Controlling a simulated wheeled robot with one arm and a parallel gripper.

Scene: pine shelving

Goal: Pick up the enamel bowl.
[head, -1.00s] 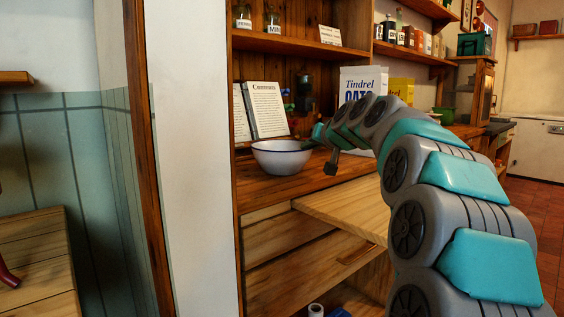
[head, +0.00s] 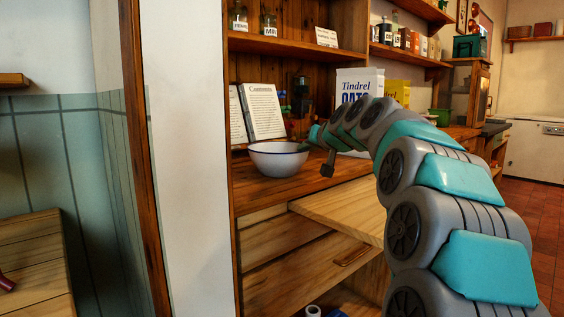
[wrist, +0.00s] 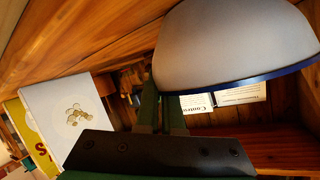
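The enamel bowl (head: 278,160) is pale white-grey with a dark blue rim and stands upright on the wooden counter. In the wrist view the bowl (wrist: 230,45) fills the upper right, with its blue rim downward in the picture. My gripper (head: 312,150) is at the bowl's right rim in the head view. In the wrist view its two green fingers (wrist: 161,95) are close together at the rim's left end, with only a narrow gap. They appear shut on the bowl's wall; the exact contact is partly hidden behind the bowl.
An open book (head: 262,112) leans behind the bowl. A white oats box (head: 350,84) and a yellow box (head: 398,91) stand to the right, behind my arm. A shelf with jars (head: 268,20) is above. A pale pulled-out board (head: 345,212) juts out below the counter.

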